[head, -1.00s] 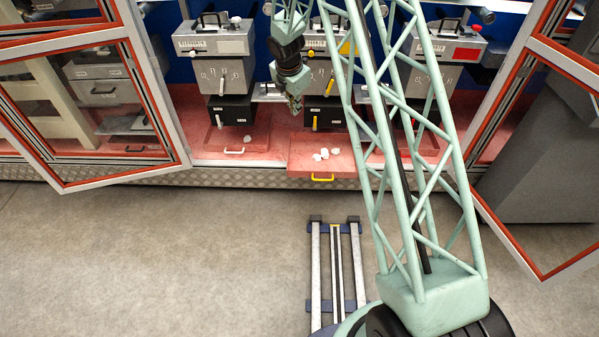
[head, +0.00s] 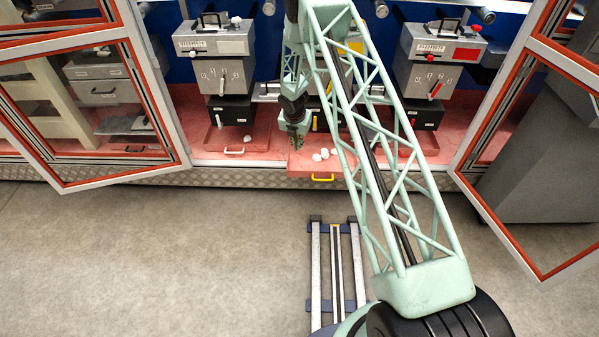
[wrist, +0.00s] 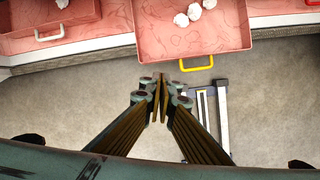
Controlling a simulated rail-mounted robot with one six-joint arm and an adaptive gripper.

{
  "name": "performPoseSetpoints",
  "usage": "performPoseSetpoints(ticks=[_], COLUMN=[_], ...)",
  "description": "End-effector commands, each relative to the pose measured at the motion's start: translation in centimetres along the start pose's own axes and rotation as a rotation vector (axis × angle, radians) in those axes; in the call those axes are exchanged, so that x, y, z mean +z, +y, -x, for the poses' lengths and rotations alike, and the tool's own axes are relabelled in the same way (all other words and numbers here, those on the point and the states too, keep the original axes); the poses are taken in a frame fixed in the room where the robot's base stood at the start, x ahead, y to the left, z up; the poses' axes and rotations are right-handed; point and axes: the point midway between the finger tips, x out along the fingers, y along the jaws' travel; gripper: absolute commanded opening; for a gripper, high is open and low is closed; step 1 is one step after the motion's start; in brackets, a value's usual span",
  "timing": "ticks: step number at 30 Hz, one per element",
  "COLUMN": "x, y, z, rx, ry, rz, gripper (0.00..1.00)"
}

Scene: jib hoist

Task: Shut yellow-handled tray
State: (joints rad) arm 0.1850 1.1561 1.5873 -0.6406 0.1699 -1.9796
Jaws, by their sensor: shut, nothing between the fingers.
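The yellow-handled tray (head: 311,172) is pulled out from the machine row at the centre of the head view. It is red and holds several white lumps (head: 320,155). Its yellow handle (head: 323,180) faces the floor side; the handle also shows in the wrist view (wrist: 197,68), at the tray's front edge (wrist: 225,55). My gripper (head: 297,146) appears over the tray's left part in the head view. In the wrist view my gripper (wrist: 161,78) is shut and empty, its tips just left of the yellow handle in the picture. I cannot tell its height above the tray.
A white-handled tray (head: 220,142) sits pushed in to the left. Grey machines (head: 215,65) stand behind the trays. Open red-framed doors, left (head: 85,110) and right (head: 535,140), flank the opening. The concrete floor (head: 180,240) in front is clear beside my rail.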

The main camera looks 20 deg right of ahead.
Motion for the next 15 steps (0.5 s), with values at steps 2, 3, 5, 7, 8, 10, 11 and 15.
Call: performPoseSetpoints(ticks=[2,3,5,7,8,10,11,15], x=[-0.6,-0.9,-1.4,-1.9,-2.2,-2.8,-3.1,-4.1], y=[-0.3,-0.4,-0.6,-0.8,-0.8,-1.1,-1.1,-1.5], z=[-2.0,-3.0,-4.3,-6.0,-6.6,-8.2,-8.8,-11.3], rx=[0.002,0.003,0.005,0.007,0.009,0.013,0.014,0.019], ry=[0.006,0.009,0.013,0.017,0.019,0.024,0.025,0.032], rz=[0.035,0.055,0.083,0.116,0.13,0.162,0.177,0.228], gripper=[0.0,0.0,0.0,0.0,0.0,0.0,0.0,0.0])
